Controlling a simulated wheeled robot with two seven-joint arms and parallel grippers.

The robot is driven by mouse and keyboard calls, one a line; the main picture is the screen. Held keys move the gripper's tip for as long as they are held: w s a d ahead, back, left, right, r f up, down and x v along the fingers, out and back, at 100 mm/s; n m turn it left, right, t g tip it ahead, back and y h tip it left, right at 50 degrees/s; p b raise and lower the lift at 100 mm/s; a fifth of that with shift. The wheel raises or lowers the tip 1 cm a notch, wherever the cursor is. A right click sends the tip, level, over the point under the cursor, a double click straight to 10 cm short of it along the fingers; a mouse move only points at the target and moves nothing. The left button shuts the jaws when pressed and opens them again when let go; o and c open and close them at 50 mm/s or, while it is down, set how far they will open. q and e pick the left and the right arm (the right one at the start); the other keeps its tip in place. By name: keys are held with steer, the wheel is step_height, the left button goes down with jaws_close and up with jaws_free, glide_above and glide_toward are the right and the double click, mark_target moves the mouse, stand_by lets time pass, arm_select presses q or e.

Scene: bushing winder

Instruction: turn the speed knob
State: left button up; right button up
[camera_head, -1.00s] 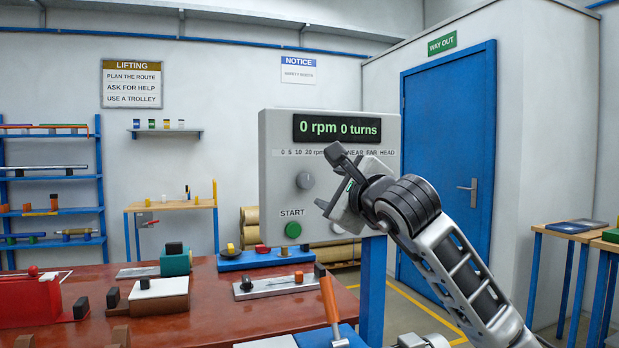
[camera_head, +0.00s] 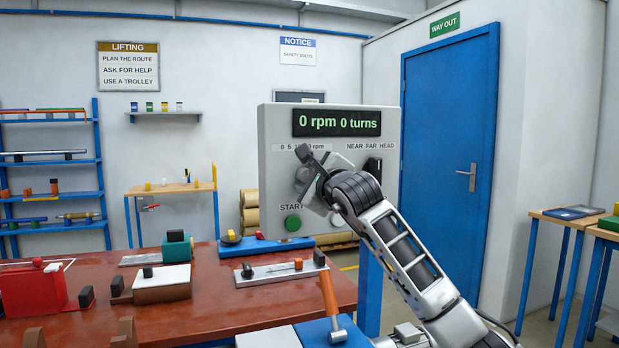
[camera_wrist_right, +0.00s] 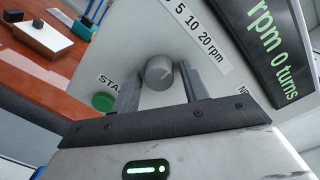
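The grey speed knob (camera_wrist_right: 159,73) is on the front of the control panel (camera_head: 275,185), under a scale marked 0 5 10 20 rpm. In the right wrist view it lies between the two fingers of my right gripper (camera_wrist_right: 158,88), which are apart, with gaps on both sides of the knob. In the head view my right gripper (camera_head: 318,180) is in front of the panel and partly hides the knob. The display (camera_head: 337,123) reads 0 rpm 0 turns. The green START button (camera_head: 293,223) is below the knob. My left gripper is not in view.
A second selector (camera_head: 373,167) under NEAR FAR HEAD is at the right of the panel. A blue door (camera_head: 450,170) stands behind on the right.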

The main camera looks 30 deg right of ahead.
steer(key=c, duration=0.7)
steer(key=shift+f, duration=0.1)
arm_select(q)
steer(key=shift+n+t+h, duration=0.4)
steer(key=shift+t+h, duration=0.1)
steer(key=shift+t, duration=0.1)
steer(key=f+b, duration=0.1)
steer(key=b, duration=0.2)
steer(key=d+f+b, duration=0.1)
steer(key=b, duration=0.3)
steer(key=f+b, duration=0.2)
steer(key=b, duration=0.2)
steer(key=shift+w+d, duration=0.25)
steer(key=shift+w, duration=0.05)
arm_select(e)
steer(key=m, duration=1.2)
steer(key=shift+a, duration=0.1)
arm_select(q)
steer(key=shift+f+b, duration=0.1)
steer(key=shift+b, duration=0.2)
arm_select(e)
steer(key=o, duration=1)
